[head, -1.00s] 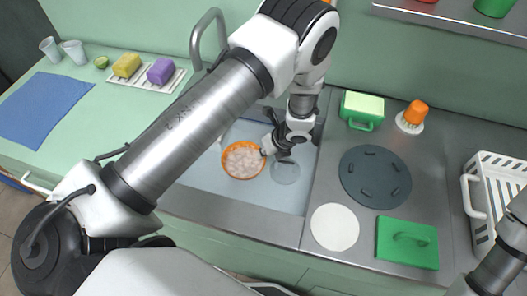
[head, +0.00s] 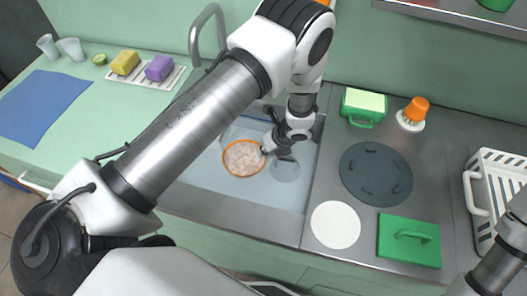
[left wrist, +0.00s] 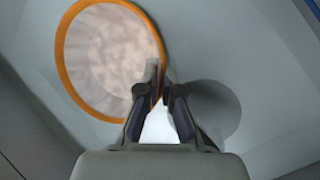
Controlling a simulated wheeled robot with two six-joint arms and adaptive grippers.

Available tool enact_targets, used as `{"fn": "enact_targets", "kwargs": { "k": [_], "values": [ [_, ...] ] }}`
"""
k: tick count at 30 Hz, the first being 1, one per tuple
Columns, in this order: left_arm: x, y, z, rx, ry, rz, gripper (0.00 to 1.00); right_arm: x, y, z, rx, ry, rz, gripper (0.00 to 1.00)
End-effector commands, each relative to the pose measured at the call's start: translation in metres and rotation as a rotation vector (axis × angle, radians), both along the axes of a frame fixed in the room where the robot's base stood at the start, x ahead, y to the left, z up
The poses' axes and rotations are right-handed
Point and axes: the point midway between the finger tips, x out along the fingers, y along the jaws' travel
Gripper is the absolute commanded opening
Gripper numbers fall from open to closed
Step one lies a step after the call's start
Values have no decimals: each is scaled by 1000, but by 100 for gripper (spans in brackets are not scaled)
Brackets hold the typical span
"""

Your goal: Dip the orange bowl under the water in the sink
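The orange bowl (head: 232,174) is in the sink (head: 295,196), left of my left gripper (head: 268,150). Pale, mottled contents fill it up to near its thin orange rim. In the left wrist view the orange bowl (left wrist: 64,82) is large at the upper left. My left gripper (left wrist: 162,82) has its fingers closed on the bowl's right rim, one finger inside and one outside. The sink looks bluish, with water in it; the exact waterline on the bowl is hard to tell. My right gripper is out of view; only part of the right arm shows at the lower right.
A faucet (head: 207,32) rises behind the sink. A round grey drain (head: 285,171) lies right of the bowl. On the right counter are a dark round mat (head: 376,174), a white disc (head: 335,225), a green press-like block (head: 408,241) and a white rack (head: 503,176).

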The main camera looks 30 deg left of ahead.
Motion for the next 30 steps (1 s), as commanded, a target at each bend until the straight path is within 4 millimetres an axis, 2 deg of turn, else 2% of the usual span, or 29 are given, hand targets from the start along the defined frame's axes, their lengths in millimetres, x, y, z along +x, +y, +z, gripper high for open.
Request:
{"fn": "enact_targets", "kwargs": {
  "k": [14, 30],
  "values": [
    [-8, -2, 0, 1, 1, -2, 0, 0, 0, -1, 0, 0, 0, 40],
    [0, 0, 0, 0, 0, 0, 0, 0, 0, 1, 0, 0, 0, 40]
  ]
}}
